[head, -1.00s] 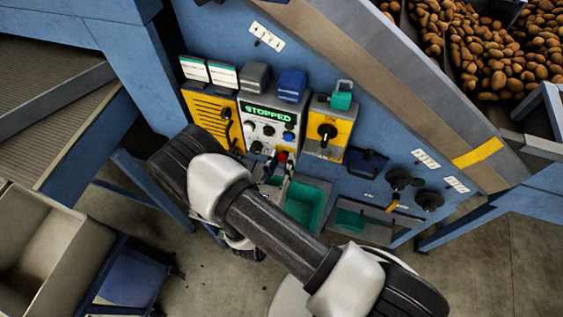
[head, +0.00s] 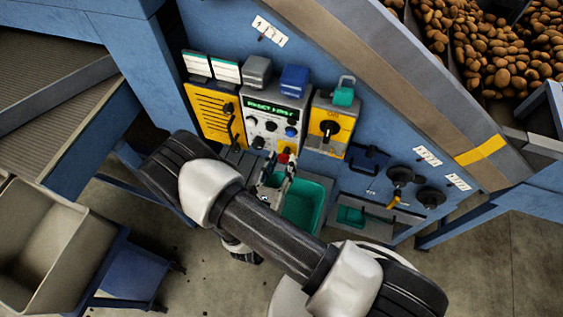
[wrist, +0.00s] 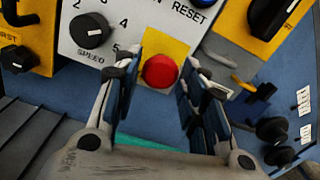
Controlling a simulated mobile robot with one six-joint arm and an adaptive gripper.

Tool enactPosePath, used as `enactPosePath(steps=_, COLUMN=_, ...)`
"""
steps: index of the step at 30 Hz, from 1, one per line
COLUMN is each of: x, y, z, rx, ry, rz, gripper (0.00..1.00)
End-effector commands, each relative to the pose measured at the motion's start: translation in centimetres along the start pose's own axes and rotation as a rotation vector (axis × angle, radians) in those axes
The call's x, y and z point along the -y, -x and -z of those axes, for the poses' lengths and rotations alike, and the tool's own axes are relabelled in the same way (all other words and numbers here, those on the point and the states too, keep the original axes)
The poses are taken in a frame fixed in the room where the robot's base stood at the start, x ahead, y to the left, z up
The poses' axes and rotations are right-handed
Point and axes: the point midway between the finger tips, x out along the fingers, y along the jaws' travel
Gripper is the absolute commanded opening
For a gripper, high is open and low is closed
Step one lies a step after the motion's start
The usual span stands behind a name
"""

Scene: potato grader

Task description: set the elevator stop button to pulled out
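The red stop button (wrist: 160,71) sits on a yellow plate at the bottom of the grey control panel (head: 262,104). It also shows small in the head view (head: 283,158). My gripper (wrist: 165,85) is open, its two fingers spread to the left and right of the button in the wrist view. I see free space between the fingers and the button; nothing is held. In the head view my gripper (head: 276,172) is just below the panel's lower edge. Whether the button is in or out is hard to tell. The green display (head: 270,107) has text I cannot read surely.
A speed knob (wrist: 90,30) and a blue reset button (wrist: 201,4) are near the red button. Yellow boxes (head: 215,112) and (head: 330,122) flank the panel. A green tray (head: 303,206) is below. Black knobs (head: 400,175) stick out at right.

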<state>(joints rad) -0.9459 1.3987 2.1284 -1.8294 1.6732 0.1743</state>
Motion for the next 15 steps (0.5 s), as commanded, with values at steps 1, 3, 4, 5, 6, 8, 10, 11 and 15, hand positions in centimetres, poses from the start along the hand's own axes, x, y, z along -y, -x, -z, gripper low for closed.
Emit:
enactPosePath(steps=1, x=-0.01, y=-0.01, z=-0.01, rx=0.000, ry=0.000, rz=0.000, gripper=0.44)
enactPosePath(steps=3, x=-0.01, y=-0.02, z=-0.02, rx=0.000, ry=-0.001, rz=0.000, gripper=0.49)
enactPosePath(steps=4, x=-0.01, y=-0.03, z=-0.02, rx=0.000, ry=-0.001, rz=0.001, gripper=0.51)
enactPosePath(steps=5, x=0.00, y=-0.03, z=-0.03, rx=0.000, ry=-0.001, rz=0.001, gripper=0.53)
enactPosePath(steps=6, x=0.00, y=-0.04, z=-0.03, rx=0.001, ry=-0.001, rz=0.001, gripper=0.53)
enactPosePath(steps=8, x=-0.01, y=-0.04, z=-0.03, rx=0.001, ry=-0.001, rz=0.001, gripper=0.53)
enactPosePath(steps=10, x=-0.01, y=-0.05, z=-0.04, rx=0.001, ry=-0.001, rz=0.001, gripper=0.53)
enactPosePath(steps=11, x=-0.01, y=-0.05, z=-0.04, rx=0.001, ry=-0.001, rz=0.001, gripper=0.53)
enactPosePath(steps=15, x=-0.05, y=0.11, z=-0.04, rx=0.001, ry=-0.001, rz=0.000, gripper=0.53)
